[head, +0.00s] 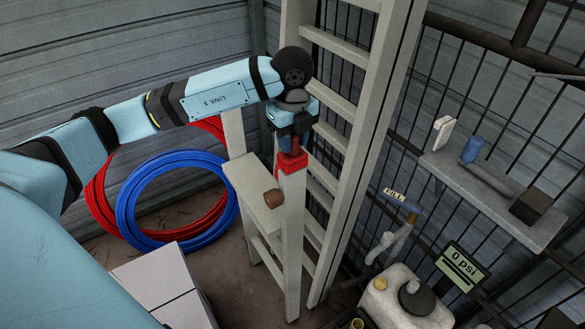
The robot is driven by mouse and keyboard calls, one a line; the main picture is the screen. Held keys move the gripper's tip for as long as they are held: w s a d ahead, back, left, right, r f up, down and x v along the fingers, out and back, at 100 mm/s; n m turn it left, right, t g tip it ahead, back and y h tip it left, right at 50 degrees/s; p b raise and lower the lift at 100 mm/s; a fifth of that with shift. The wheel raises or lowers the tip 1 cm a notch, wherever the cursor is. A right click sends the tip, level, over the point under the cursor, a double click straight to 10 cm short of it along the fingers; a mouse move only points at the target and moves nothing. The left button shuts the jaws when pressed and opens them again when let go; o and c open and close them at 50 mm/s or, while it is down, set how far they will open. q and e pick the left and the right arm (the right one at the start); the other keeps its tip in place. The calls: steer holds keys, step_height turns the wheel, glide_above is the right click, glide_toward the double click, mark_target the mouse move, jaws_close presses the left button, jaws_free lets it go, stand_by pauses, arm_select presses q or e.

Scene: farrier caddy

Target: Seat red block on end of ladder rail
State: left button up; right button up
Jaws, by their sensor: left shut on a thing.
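The red block (291,164) is at the top end of an upright pale ladder rail (291,235). It appears to touch the rail end; whether it is fully down cannot be told. My left gripper (291,149) reaches down from above and is shut on the red block, its fingers hiding part of the top. My right gripper is out of view.
A brown cylinder (273,198) lies on the pale step (252,182) beside the rail. A taller ladder (368,130) stands close behind. Blue hose (130,205) and red hose (97,205) coils are left. A shelf (530,233) and a white tank (395,300) are right.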

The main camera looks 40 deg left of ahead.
arm_select(q)
steer(key=shift+f+b, duration=0.4)
steer(key=shift+f, duration=0.2)
stand_by(0.3)
steer(key=o, duration=1.1)
step_height(320, 180, up, 14)
steer(key=shift+f+b, duration=0.1)
steer(key=shift+b, duration=0.3)
